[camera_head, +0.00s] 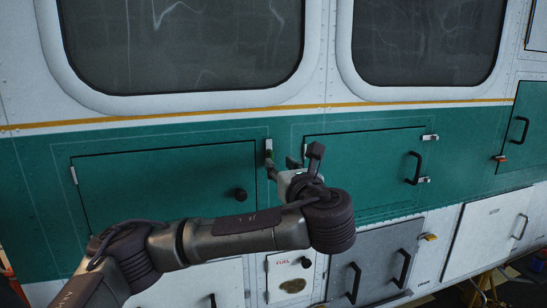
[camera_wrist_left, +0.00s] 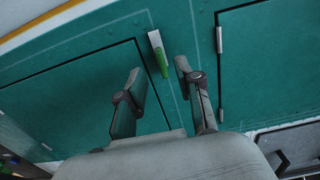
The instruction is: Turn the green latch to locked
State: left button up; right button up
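The green latch (camera_head: 268,149) is a small narrow handle on a pale plate, mounted on the green hull band by the upper right corner of the large left hatch (camera_head: 150,185). In the left wrist view the latch (camera_wrist_left: 161,60) lies roughly in line with its plate. My left gripper (camera_head: 281,166) is open just below and right of the latch in the head view. In the left wrist view its two fingers are spread, with the latch showing between and beyond their tips. I see no contact. My right gripper is not in view.
A second green hatch (camera_head: 365,170) with a black handle (camera_head: 414,168) is to the right. A black round knob (camera_head: 241,194) sits on the left hatch. Grey lower panels (camera_head: 375,262) and a fuel panel (camera_head: 290,277) are below. Windows are above.

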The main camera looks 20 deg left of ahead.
aim_at(272, 157)
pick_arm(q)
jog(key=x, duration=0.6)
jog(key=shift+w+a+f, duration=0.1)
jog(key=shift+w+a, duration=0.15)
jog(key=shift+c, duration=0.2)
grip_shut()
